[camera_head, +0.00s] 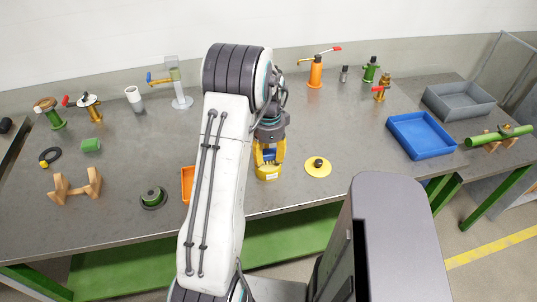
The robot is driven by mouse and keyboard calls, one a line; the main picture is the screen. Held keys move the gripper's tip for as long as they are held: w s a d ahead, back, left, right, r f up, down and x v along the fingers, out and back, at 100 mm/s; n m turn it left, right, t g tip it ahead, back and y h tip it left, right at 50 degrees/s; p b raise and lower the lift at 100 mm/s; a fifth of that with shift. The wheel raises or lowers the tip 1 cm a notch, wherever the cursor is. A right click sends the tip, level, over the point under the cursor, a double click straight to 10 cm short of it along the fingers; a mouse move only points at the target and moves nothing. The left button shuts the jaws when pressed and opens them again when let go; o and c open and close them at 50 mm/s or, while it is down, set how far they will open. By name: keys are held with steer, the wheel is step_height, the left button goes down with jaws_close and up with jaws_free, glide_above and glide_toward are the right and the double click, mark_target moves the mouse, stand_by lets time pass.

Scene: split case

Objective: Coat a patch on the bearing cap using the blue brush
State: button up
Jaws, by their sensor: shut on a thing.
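My gripper (268,158) is above the middle of the table near its front, pointing down. It is shut on the blue brush (269,154), of which only a small blue part shows between the yellow jaws. The brush's tip is hidden. I cannot tell for sure which piece is the bearing cap. A yellow disc with a dark knob (318,168) lies right of my gripper, apart from it. A green round piece with a dark base (153,198) lies left of my arm.
An orange tray (187,184) is partly hidden behind my arm. Valves and a white cup (134,98) stand at the back. A blue tray (421,135) and grey tray (459,101) are at right.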

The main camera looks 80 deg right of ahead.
mark_target(268, 153)
steer(key=shift+r+p, duration=2.1)
steer(key=shift+r, duration=1.2)
